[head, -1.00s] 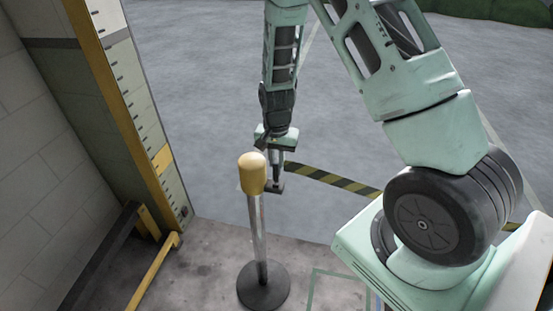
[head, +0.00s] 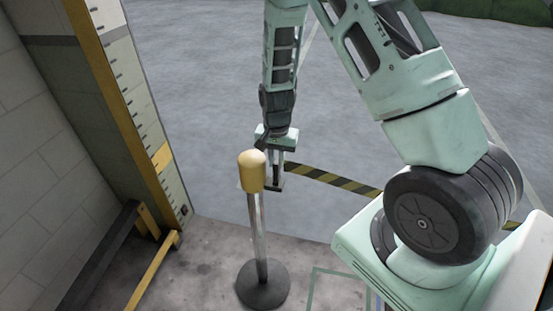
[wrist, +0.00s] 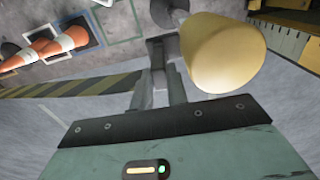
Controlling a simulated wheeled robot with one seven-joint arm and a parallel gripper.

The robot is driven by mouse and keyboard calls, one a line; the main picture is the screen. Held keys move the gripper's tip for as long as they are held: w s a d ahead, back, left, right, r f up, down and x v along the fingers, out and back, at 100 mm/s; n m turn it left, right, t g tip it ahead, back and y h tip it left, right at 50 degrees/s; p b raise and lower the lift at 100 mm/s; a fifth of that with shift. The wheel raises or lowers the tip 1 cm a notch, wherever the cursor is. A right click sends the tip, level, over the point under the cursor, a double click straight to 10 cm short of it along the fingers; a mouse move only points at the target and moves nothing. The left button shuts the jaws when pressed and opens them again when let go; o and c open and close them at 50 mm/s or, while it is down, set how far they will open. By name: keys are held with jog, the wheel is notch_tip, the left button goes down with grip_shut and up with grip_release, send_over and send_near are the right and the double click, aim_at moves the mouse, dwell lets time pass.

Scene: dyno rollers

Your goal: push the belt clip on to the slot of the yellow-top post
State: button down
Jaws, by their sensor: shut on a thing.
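The yellow-top post (head: 257,230) stands upright on a round dark base, with its yellow cap (head: 252,172) at the top. My gripper (head: 277,176) points down just behind and to the right of the cap. It is shut on the grey belt clip (head: 275,187), from which the striped belt (head: 335,180) runs right. In the wrist view the clip (wrist: 158,48) is between the fingertips, close beside the yellow cap (wrist: 222,52). The cap hides the slot and part of the clip, so I cannot tell whether they touch.
A wall and a yellow-edged column (head: 115,95) stand at the left, with a yellow floor rail (head: 152,270) near it. Orange-and-white cones (wrist: 55,45) show in the wrist view. The grey floor behind the post is clear.

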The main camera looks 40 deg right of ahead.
jog(key=c, duration=1.3)
grip_release()
notch_tip(320, 180, up, 17)
jog(key=b, duration=0.2)
jog(key=shift+r, duration=0.2)
jog(key=s+a+n+b, duration=0.1)
jog(key=s+a+n, duration=0.5)
jog(key=a, duration=0.5)
jog(key=s+a+n+y+b, duration=0.1)
jog(key=s+a+n, duration=0.6)
jog(key=s+a, duration=0.3)
jog(key=shift+a, duration=0.45)
jog(key=s+n, duration=0.1)
jog(key=s, duration=0.1)
jog(key=s+a+n, duration=0.1)
jog(key=s+n, duration=0.1)
jog(key=s, duration=0.1)
jog(key=s+a+n, duration=0.1)
jog(key=s+n, duration=0.1)
jog(key=s, duration=0.1)
jog(key=shift+s+a+f, duration=0.1)
jog(key=shift+a+f, duration=0.15)
jog(key=shift+f, duration=0.05)
jog(key=shift+c, duration=0.3)
